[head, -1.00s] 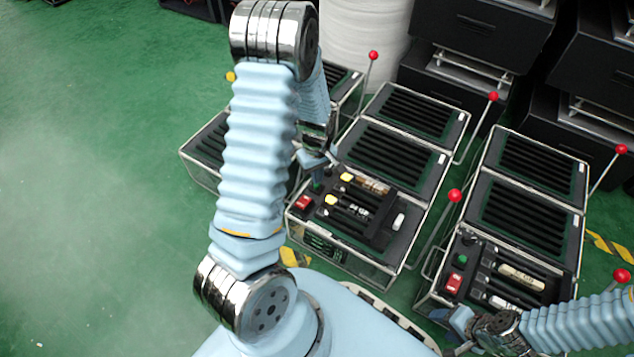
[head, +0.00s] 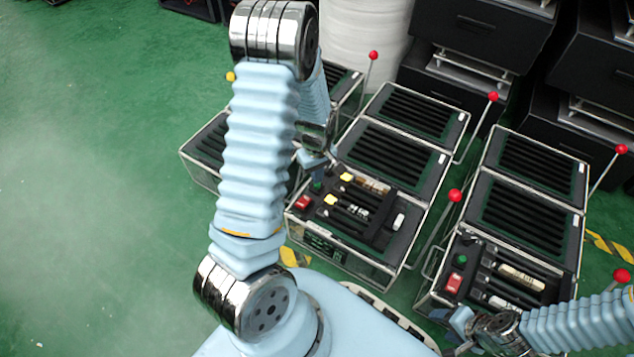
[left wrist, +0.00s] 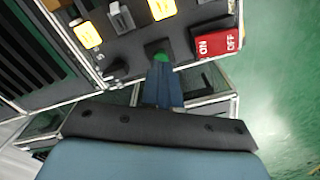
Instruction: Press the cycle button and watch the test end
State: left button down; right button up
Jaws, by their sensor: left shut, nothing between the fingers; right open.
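The green cycle button (head: 317,187) sits on the near panel of the middle test case (head: 345,262), beside a red ON/OFF switch (head: 303,202). In the left wrist view the green button (left wrist: 160,57) shows just past my left fingertips, in a dark square surround, with the red switch (left wrist: 216,43) to its right. My left gripper (head: 318,168) is shut and empty, right by the button. In the left wrist view its fingers (left wrist: 162,72) overlap the button's near edge; I cannot tell whether they touch it. My right gripper (head: 450,318) is open at the right case's near corner.
Yellow pieces (head: 346,177) and cylindrical parts (head: 372,185) lie on the middle panel. The right case (head: 500,300) has its own green button (head: 462,259) and red switch (head: 453,283). Red-knobbed levers (head: 455,196) rise beside the cases. Open green floor (head: 90,200) lies left.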

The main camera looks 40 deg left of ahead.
pick_arm(q)
jog(key=shift+f+b, duration=0.7)
jog(key=shift+f, duration=0.25)
notch_tip(320, 180, up, 8)
jog(key=p, duration=0.7)
jog(key=shift+d, duration=0.1)
